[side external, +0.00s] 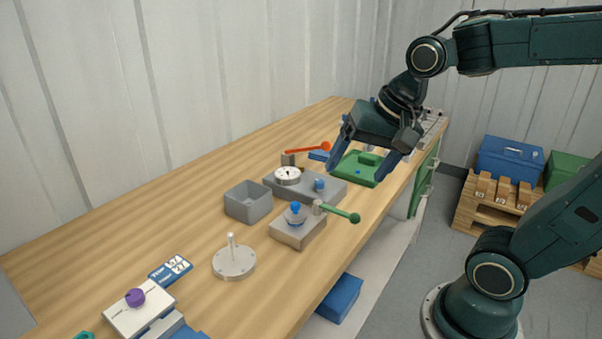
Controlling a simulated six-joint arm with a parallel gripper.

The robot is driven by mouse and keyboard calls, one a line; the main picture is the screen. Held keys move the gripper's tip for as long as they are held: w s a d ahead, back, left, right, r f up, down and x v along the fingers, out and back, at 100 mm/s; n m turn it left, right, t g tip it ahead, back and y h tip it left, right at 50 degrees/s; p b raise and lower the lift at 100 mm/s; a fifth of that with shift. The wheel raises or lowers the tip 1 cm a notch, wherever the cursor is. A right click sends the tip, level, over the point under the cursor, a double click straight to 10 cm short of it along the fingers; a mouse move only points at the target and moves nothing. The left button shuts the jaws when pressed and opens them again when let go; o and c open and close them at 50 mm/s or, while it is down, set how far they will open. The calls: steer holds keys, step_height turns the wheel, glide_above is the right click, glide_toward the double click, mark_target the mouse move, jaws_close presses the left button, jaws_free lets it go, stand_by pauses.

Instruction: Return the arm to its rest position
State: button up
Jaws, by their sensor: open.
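My gripper (362,163) hangs above the right part of the wooden bench, its fingers spread open and pointing down. Nothing shows between the fingers.
The bench (205,205) holds a grey open box (248,203), a grey plate with a gauge (288,175), a block with a green-handled lever (340,213), a disc with a white peg (234,262) and a white device with a purple knob (137,299). Pallets with crates (510,157) stand at right.

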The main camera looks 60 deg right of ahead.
steer(key=s+a+n, duration=0.1)
steer(key=s+n, duration=0.6)
steer(key=n, duration=0.2)
steer(key=shift+f+t, duration=0.15)
steer(key=shift+t, duration=0.25)
